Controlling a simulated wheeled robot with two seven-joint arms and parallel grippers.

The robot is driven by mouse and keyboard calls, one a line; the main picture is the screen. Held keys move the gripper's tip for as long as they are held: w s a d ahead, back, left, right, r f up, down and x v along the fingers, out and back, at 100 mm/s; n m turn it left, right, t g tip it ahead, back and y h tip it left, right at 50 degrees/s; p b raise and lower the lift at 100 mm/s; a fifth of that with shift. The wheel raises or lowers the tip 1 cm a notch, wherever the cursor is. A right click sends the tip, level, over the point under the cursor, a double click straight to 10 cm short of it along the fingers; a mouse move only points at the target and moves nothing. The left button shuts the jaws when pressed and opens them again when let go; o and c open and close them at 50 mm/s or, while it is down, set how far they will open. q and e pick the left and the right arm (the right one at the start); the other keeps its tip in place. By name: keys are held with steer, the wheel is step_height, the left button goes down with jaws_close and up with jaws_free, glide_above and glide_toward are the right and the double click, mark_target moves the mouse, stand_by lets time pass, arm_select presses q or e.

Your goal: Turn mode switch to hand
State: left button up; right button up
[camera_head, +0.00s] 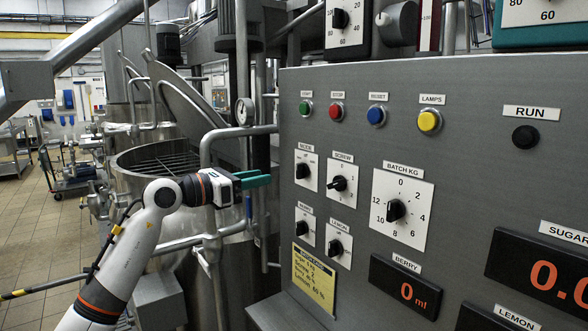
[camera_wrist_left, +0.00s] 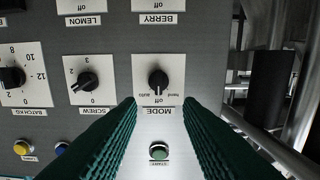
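The mode switch (camera_head: 303,171) is a black knob on a small white plate at the left edge of the grey panel. In the left wrist view, which shows the panel upside down, the mode switch (camera_wrist_left: 158,82) is just beyond my fingers, with "off", "hand" and "auto" printed around it. Its knob appears to point toward "off". My left gripper (camera_head: 257,180) is left of the panel with its green fingers pointing at it, apart from the switch. In the wrist view the left gripper (camera_wrist_left: 159,125) is open, with nothing between its fingers. My right gripper is not in view.
The screw knob (camera_head: 339,183) sits beside the mode switch, with the berry knob (camera_head: 304,228) below it. A green button (camera_head: 306,109) is above. A metal pipe (camera_head: 235,131) and steel mixer vessel (camera_head: 155,155) stand left of the panel. A yellow note (camera_head: 313,278) is below.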

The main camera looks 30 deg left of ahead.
mark_target(297, 170)
arm_select(q)
steer(key=p+x, duration=0.4)
steer(key=x, duration=0.5)
steer(key=shift+w+d+r, duration=0.1)
steer(key=shift+w+d, duration=0.05)
steer(key=shift+w, duration=0.1)
steer(key=shift+w+d, duration=0.2)
steer(key=shift+w, duration=0.3)
jaws_close()
